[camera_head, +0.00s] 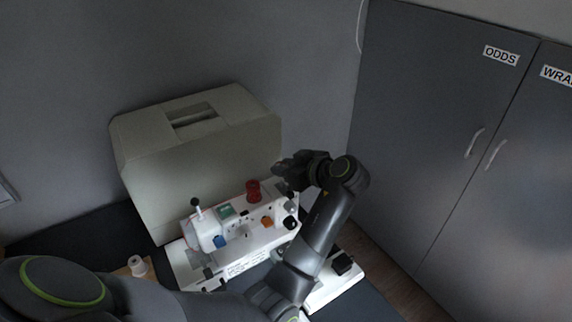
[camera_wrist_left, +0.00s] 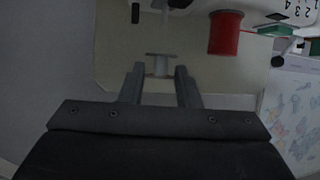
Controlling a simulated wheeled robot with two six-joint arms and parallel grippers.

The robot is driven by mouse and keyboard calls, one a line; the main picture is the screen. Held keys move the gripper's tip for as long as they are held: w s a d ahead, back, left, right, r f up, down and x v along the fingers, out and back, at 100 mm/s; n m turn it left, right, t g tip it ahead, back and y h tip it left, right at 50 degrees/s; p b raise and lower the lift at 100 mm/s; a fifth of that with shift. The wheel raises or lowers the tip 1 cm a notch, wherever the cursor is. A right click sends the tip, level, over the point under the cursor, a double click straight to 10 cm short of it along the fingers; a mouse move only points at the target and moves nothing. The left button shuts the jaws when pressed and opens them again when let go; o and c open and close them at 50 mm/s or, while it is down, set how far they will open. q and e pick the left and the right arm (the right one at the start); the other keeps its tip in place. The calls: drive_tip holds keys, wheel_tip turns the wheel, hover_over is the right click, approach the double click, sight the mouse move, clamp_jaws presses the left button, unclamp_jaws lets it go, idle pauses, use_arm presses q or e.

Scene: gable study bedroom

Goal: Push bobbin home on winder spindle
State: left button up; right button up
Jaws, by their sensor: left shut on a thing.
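My left gripper (camera_head: 283,168) reaches over the right end of the white sewing machine (camera_head: 240,240) in the head view. In the left wrist view its two fingers (camera_wrist_left: 161,86) are shut on a pale bobbin (camera_wrist_left: 161,66), one on each side. A flange of the bobbin shows just beyond the fingertips. A thin pale shaft, apparently the winder spindle (camera_wrist_left: 164,20), lines up with the bobbin past that flange. I cannot tell how far the bobbin sits on it. In the head view the bobbin and spindle are hidden or too small to see. My right gripper is not in view.
A red thread spool (camera_head: 253,191) stands on the machine; it also shows near the fingers in the left wrist view (camera_wrist_left: 225,33). A large beige case (camera_head: 205,150) stands behind. A white spool (camera_head: 137,266) stands at left. Dark cupboards (camera_head: 430,130) rise at right.

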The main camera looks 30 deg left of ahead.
use_arm(q)
drive_tip(key=shift+f+b, duration=0.35)
drive_tip(key=shift+f, duration=0.45)
idle(0.5)
drive_tip(key=shift+f, duration=0.15)
idle(0.5)
drive_tip(key=shift+f+b, duration=0.3)
drive_tip(key=shift+b, duration=0.1)
drive_tip(key=shift+f+b, duration=0.9)
drive_tip(key=shift+f, duration=0.3)
drive_tip(key=o, duration=1)
